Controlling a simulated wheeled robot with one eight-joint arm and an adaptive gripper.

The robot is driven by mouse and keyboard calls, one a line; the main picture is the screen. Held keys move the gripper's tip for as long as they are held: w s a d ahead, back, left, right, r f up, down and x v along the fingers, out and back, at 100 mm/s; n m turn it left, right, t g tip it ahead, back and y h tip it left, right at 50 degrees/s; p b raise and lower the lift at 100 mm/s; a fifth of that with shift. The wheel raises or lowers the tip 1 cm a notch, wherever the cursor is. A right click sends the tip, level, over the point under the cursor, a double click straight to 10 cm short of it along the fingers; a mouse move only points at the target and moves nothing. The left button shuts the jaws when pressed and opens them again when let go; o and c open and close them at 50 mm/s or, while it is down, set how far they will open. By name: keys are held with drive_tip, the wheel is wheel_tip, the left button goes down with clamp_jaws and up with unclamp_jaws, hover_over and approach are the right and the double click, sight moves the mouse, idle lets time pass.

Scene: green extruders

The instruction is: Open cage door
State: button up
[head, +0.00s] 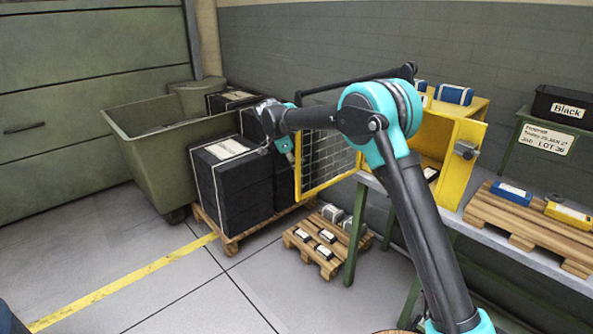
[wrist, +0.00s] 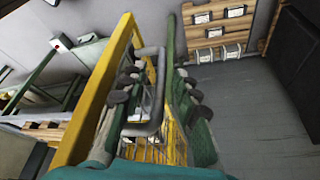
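The cage door (head: 328,186), a yellow frame with dark wire mesh, stands swung out to the left of the yellow cage (head: 476,133) in the head view. The front of the cage is uncovered, partly hidden by my arm. My gripper (head: 286,148) is at the door's far left edge. In the wrist view, the door's yellow frame (wrist: 92,110) runs beside a grey bent handle (wrist: 154,88). My gripper's fingers (wrist: 152,75) are apart, one on each side of the handle. Whether they touch it cannot be made out.
Black stacked boxes (head: 230,190) on a pallet and a green bin (head: 150,150) stand left of the door. A low pallet (head: 308,256) with small parts lies on the floor below. The table (head: 540,262) holds another pallet (head: 518,220) at right. Floor in front is clear.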

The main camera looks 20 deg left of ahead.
drive_tip(key=v, duration=1.1)
drive_tip(key=shift+r, duration=0.2)
